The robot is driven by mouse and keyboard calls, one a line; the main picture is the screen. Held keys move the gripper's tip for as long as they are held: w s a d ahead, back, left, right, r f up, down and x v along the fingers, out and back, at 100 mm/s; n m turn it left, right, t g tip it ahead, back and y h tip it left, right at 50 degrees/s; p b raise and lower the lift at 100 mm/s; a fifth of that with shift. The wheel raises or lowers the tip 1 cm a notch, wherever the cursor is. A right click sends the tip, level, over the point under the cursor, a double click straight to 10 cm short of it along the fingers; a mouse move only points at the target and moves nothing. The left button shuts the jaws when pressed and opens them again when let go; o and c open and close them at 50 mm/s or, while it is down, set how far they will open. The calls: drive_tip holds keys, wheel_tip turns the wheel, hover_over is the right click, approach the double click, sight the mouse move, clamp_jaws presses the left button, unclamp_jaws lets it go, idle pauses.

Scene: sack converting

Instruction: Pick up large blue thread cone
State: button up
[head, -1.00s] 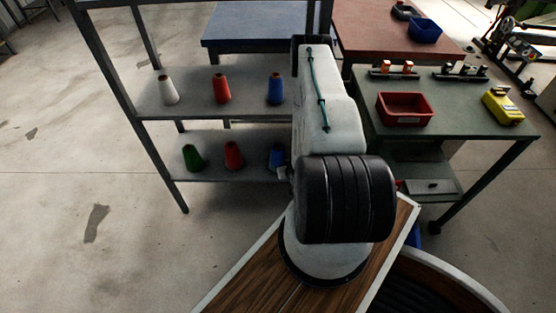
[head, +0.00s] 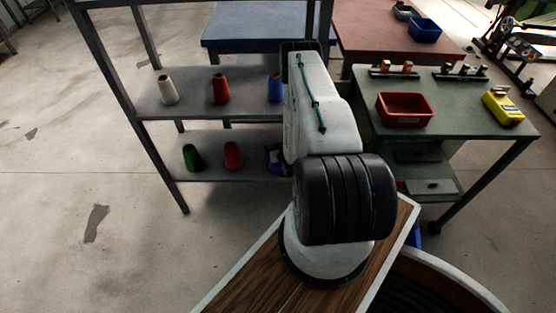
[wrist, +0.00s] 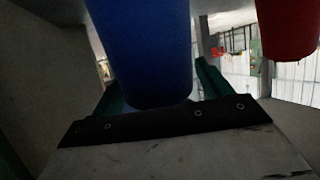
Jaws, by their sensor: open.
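A large blue thread cone (wrist: 145,45) fills the middle of the wrist view, close up and between the green fingers of my gripper (wrist: 160,88). The fingers are open, one on each side of the cone, and I cannot tell whether either touches it. In the head view my arm's end reaches the right part of the lower shelf and hides most of the cone there. Another blue cone (head: 274,88) stands on the upper shelf, partly covered by my arm.
A red cone (head: 233,155) and a green cone (head: 193,157) stand on the lower shelf, and the red one shows beside the blue cone in the wrist view (wrist: 287,30). A white cone (head: 168,90) and a red cone (head: 221,89) are above. A shelf post (head: 112,85) stands left.

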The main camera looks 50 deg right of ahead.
drive_tip(key=c, duration=1.7)
clamp_jaws()
drive_tip(key=shift+r, duration=0.2)
